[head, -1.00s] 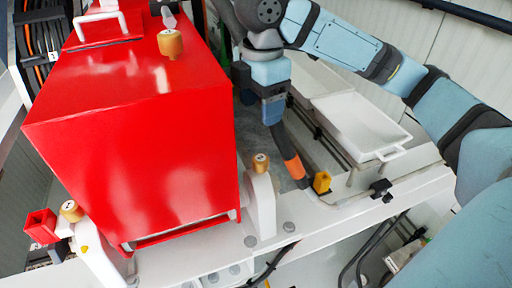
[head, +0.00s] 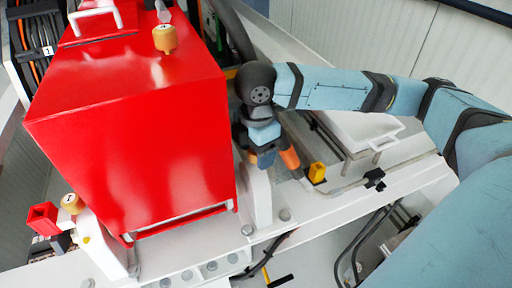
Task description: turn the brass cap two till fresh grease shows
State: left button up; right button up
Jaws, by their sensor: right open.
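Two brass caps show now: one (head: 165,39) on top of the red housing (head: 130,130), and one (head: 72,203) at the lower left on a white bracket (head: 100,250). Their markings are too small to read surely. A third brass cap stood on the white post (head: 259,205) right of the housing; my right gripper and wrist now hide it. My right gripper (head: 262,160) points down over the top of that post and is open. I cannot tell whether its fingers touch the cap. My left gripper is not in view.
The red housing's wall stands close left of my right gripper. A yellow block (head: 317,172) and an orange-banded dark tube (head: 289,158) lie close on its right. A white tray (head: 365,130) is farther right. The white ledge has several bolts.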

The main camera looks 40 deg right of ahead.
jog(key=shift+f, duration=0.1)
jog(key=shift+c, duration=0.2)
jog(key=c, duration=0.9)
jog(key=shift+m, duration=0.3)
